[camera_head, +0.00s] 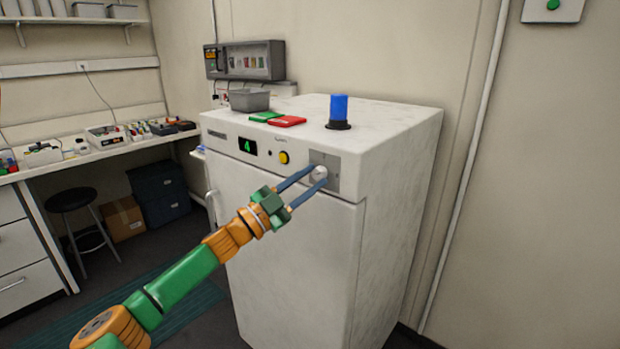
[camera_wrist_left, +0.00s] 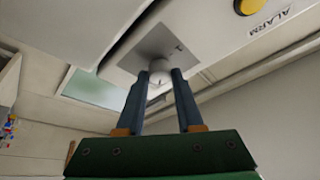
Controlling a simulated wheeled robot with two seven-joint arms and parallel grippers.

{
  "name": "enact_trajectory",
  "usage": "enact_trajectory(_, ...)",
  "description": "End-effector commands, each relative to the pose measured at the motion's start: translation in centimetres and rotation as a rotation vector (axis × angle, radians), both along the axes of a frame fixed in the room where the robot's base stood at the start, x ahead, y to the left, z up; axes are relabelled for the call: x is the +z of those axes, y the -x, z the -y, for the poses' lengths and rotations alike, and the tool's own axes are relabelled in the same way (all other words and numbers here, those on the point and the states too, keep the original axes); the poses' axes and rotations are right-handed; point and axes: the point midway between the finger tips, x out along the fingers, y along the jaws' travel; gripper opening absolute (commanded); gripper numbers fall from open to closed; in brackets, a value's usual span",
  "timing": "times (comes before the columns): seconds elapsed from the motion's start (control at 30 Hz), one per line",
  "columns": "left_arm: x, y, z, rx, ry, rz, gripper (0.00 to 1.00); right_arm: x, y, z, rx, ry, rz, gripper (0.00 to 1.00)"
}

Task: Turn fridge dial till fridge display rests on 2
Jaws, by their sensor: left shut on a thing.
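The white fridge (camera_head: 290,250) stands in the middle of the head view. Its small black display (camera_head: 247,146) shows a green 4. The fridge dial (camera_head: 320,173) is a pale round knob on a grey square plate at the right of the front panel. My left gripper (camera_head: 316,174) is shut on the dial, one blue finger on each side. In the left wrist view the dial (camera_wrist_left: 159,75) sits between the two fingertips, in front of the grey plate. My right gripper is in neither view.
A yellow alarm button (camera_head: 284,158) is left of the dial. On the fridge top are a grey bin (camera_head: 249,100), green and red flat items (camera_head: 286,121), and a blue cylinder (camera_head: 338,108) on a dark base. A black stool (camera_head: 72,200) stands by the bench at left.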

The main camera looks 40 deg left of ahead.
Motion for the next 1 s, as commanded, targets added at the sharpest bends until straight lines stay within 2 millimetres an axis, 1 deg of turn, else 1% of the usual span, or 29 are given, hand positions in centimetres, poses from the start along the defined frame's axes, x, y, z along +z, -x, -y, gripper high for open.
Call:
enact_trajectory(0.03,0.3,0.0,-0.1,0.003,-0.042,0.002,0.00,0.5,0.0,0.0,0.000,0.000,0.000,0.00)
enact_trajectory(0.5,0.6,0.0,-0.3,0.002,-0.442,0.034,0.00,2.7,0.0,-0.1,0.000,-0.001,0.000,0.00)
enact_trajectory(0.7,0.6,0.0,-0.4,0.001,-0.557,0.044,0.00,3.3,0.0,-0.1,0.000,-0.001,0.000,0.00)
enact_trajectory(1.0,0.6,0.0,-0.4,0.002,-0.643,0.051,0.00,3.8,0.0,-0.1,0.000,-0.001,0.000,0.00)
